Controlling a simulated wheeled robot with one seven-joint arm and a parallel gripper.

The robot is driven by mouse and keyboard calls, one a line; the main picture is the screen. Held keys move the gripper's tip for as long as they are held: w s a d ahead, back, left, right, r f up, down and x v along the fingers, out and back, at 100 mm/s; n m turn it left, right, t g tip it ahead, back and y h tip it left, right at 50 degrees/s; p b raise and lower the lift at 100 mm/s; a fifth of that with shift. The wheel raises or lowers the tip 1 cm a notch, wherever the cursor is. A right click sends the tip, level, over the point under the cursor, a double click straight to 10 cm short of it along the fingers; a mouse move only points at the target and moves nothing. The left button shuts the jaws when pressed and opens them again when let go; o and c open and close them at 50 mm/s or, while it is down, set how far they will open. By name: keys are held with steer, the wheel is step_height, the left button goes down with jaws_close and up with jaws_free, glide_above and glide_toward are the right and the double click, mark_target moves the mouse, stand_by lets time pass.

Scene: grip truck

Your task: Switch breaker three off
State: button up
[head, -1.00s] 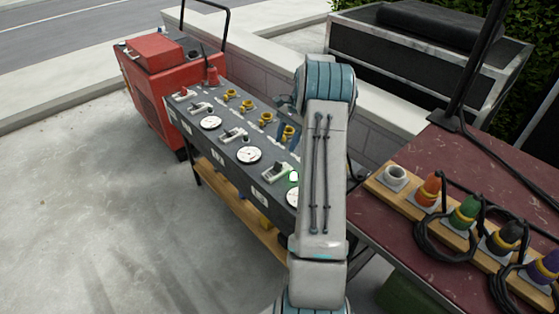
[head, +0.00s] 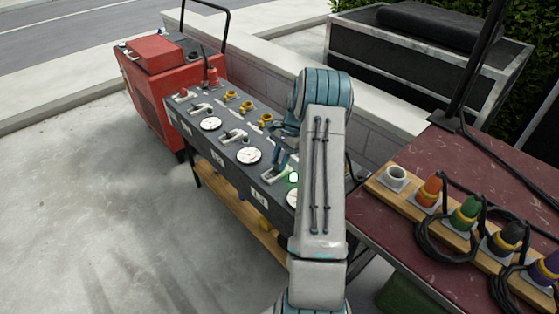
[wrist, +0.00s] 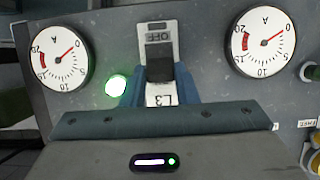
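Breaker three (wrist: 160,60), labelled L3, is in the middle of the wrist view. It has a dark lever on a pale plate with OFF lettering at its far end. It also shows in the head view as the nearest visible breaker (head: 270,176). A lit green lamp (wrist: 117,86) is beside it. My gripper (wrist: 160,88) has its blue fingers apart, one on each side of the breaker. I cannot tell whether they touch the lever. In the head view my gripper (head: 281,160) is low over the panel, partly hidden by my arm.
The dark breaker panel (head: 225,165) carries other breakers, gauges and yellow sockets. Two round gauges (wrist: 62,57) (wrist: 262,43) flank breaker three. A red generator (head: 160,85) stands beyond the panel. A maroon table (head: 400,235) with coloured cable plugs is at right.

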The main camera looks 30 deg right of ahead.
steer(key=shift+a, duration=0.1)
steer(key=h+b, duration=0.1)
steer(key=a+h+b, duration=0.1)
steer(key=h, duration=0.1)
steer(key=a+h+b, duration=0.1)
steer(key=h, duration=0.1)
steer(key=shift+s+a+r+t, duration=0.15)
steer(key=shift+a+t, duration=0.1)
steer(key=shift+t, duration=0.15)
steer(key=a+h+b, duration=0.1)
steer(key=h+b, duration=0.2)
steer(key=shift+s+a+f+h, duration=0.1)
steer(key=shift+a+f+h, duration=0.2)
steer(key=shift+a, duration=0.05)
steer(key=shift+s+a+f+t+h+b, duration=0.1)
steer(key=shift+a+t+h+b, duration=0.1)
steer(key=shift+h+b, duration=0.45)
steer(key=shift+a+f+t+h+b, duration=0.1)
steer(key=shift+a+t+h+b, duration=0.1)
steer(key=shift+h+b, duration=0.4)
steer(key=o, duration=1)
